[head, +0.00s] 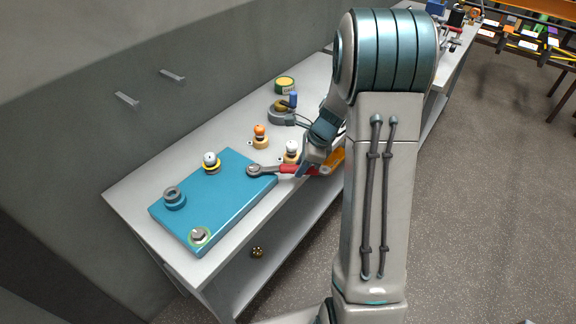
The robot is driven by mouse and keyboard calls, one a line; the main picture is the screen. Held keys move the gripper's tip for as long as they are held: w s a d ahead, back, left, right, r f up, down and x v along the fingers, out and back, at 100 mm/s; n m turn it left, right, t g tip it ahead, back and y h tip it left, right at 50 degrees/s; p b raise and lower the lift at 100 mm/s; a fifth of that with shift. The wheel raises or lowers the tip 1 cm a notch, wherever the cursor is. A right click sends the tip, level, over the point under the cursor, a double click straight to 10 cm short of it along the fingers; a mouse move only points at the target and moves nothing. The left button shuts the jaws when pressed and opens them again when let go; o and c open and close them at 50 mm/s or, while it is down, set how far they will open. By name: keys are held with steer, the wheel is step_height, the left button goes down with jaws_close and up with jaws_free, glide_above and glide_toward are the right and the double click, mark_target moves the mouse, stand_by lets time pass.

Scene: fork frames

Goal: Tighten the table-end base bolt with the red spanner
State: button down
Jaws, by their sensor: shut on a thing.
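A blue base plate (222,203) lies on the grey bench. A bolt (199,236) with a pale green ring around it is at the plate's near corner, toward the table end. The red spanner (288,169) has a grey ring head (255,170) over the far right corner of the plate; I cannot tell whether it touches the plate or sits around something. My gripper (308,166) is shut on the spanner's red handle, to the right of the plate. My arm partly hides the handle's end. The spanner head is well apart from the green-ringed bolt.
A grey ring-shaped part (174,197) and a white-topped knob (211,161) are on the plate. An orange-topped piece (260,136), a white-topped piece (292,151) and a grey device (283,112) stand behind on the bench (130,190). A wall runs along the left.

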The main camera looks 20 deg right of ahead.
steer(key=c, duration=1.9)
jaws_free()
jaws_close()
steer(key=shift+s+a+m+t, duration=0.15)
steer(key=shift+s+a+m, duration=0.15)
steer(key=shift+s+m, duration=0.25)
steer(key=shift+s+a+m+t, duration=0.15)
steer(key=shift+s+a+m, duration=0.1)
steer(key=shift+s+m, duration=0.25)
steer(key=shift+s+a+m+t+h, duration=0.3)
steer(key=shift+s+a+m+h, duration=0.1)
steer(key=shift+s+a+m, duration=0.55)
steer(key=shift+s+a+m+t+h+p, duration=0.35)
steer(key=shift+s+a+m+p, duration=0.4)
steer(key=shift+s+a+m, duration=0.5)
steer(key=shift+w+d+n, duration=0.55)
steer(key=shift+w+d, duration=0.1)
steer(key=shift+d, duration=0.15)
steer(key=shift+o, duration=0.4)
jaws_free()
jaws_close()
